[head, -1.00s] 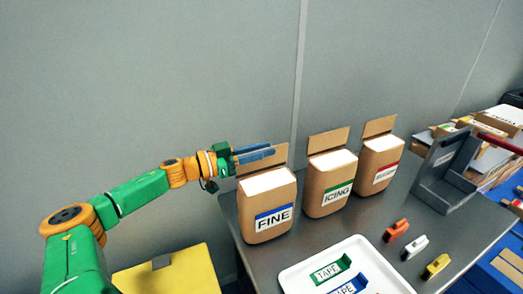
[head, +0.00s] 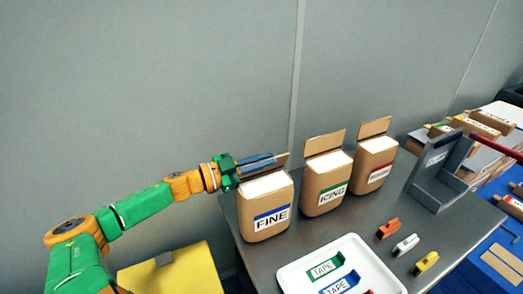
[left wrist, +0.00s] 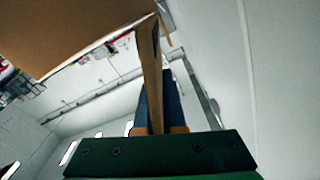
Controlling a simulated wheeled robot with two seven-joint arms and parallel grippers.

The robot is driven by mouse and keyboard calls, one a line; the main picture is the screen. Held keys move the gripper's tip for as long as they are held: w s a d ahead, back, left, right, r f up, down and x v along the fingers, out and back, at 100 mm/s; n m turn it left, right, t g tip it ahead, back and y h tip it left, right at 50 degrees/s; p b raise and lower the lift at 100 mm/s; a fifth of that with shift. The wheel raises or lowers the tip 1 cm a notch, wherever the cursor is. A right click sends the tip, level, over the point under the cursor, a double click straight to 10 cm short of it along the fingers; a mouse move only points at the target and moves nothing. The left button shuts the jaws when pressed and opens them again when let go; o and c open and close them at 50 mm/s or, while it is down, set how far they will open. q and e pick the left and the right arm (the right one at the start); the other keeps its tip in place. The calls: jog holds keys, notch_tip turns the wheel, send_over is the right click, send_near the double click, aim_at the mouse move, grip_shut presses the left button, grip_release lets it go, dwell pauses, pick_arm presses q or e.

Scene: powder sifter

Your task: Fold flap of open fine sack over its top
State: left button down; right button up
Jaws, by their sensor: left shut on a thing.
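The fine sack (head: 265,219) is a brown block-shaped bag with a blue-edged FINE label, upright at the table's left end. Its pale top (head: 264,184) shows open. Its brown flap (head: 282,160) stands up along the back edge, partly hidden behind my left fingers. My left gripper (head: 262,163) comes in from the left and is shut on the flap. In the left wrist view the flap (left wrist: 149,75) runs edge-on between the blue fingers (left wrist: 172,100). My right gripper is not in view.
The icing sack (head: 326,190) and a red-labelled sack (head: 374,165) stand to the right, flaps up. A white tray (head: 290,279) with tape pieces lies in front. Several coloured clips (head: 405,245) and a grey stand (head: 440,175) are further right.

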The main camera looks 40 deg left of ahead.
pick_arm(q)
jog(key=shift+s+d+f+m+p, duration=0.2)
jog(key=shift+d+m+p, duration=0.15)
jog(key=shift+m, duration=0.35)
jog(key=shift+s+d+f+m+p, duration=0.15)
jog(key=shift+d+m+p, duration=0.15)
jog(key=shift+m, duration=0.4)
jog(key=c, duration=1)
grip_release()
jog(key=shift+p+v, duration=0.5)
jog(key=shift+v, duration=3.05)
